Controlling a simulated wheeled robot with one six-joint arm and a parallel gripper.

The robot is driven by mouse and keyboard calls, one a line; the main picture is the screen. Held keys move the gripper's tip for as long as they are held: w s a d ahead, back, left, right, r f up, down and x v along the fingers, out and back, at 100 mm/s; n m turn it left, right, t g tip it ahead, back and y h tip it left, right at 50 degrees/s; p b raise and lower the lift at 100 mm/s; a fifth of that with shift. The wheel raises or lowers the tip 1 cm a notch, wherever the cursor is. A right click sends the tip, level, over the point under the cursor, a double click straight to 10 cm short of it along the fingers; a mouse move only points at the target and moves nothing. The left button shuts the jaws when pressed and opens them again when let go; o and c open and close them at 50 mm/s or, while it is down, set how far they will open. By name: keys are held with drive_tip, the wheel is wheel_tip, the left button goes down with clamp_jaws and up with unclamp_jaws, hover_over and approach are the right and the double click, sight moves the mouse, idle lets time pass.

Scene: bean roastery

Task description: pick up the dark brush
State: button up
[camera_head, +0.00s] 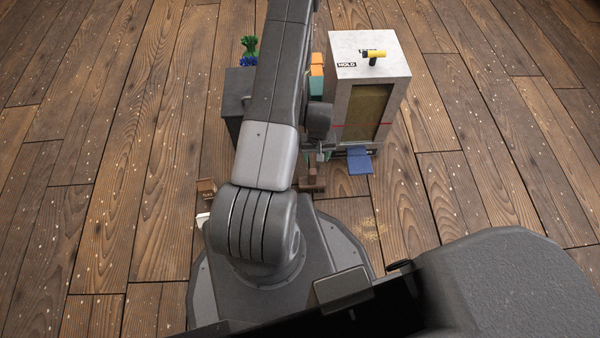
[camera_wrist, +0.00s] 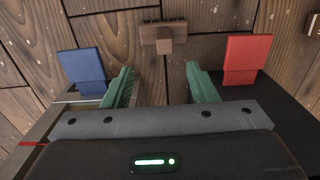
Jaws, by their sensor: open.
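A dark brown brush (camera_wrist: 164,40) with a block-like body and a row of darker bristles lies on the wooden floor, at the top middle of the wrist view. A brown shape in the head view (camera_head: 312,182), just right of my arm's base, looks like the same brush. My gripper (camera_wrist: 162,85) is open, its two green fingers apart with only floor between them. The brush is beyond the fingertips, roughly in line with the gap, and apart from them. In the head view my arm hides much of the gripper.
A blue panel (camera_wrist: 82,65) stands left of the fingers and a red panel (camera_wrist: 247,52) right. In the head view, a pale cabinet (camera_head: 345,70) with a yellow-handled item (camera_head: 375,55) stands behind the blue panel. A small brown box (camera_head: 206,188) is left of my base.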

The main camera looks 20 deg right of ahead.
sight(313, 171)
drive_tip(key=f+b, duration=0.1)
drive_tip(key=f, duration=0.2)
drive_tip(key=f+b, duration=0.1)
drive_tip(key=f, duration=0.6)
drive_tip(key=shift+w+f+b, duration=0.3)
drive_tip(key=shift+w+b, duration=0.1)
drive_tip(key=f, duration=0.1)
drive_tip(key=f+b, duration=0.1)
drive_tip(key=f, duration=0.1)
drive_tip(key=f+b, duration=0.1)
drive_tip(key=f, duration=0.1)
drive_tip(key=shift+w+a+f, duration=0.15)
drive_tip(key=shift+w+a, duration=0.05)
drive_tip(key=shift+a, duration=0.05)
clamp_jaws()
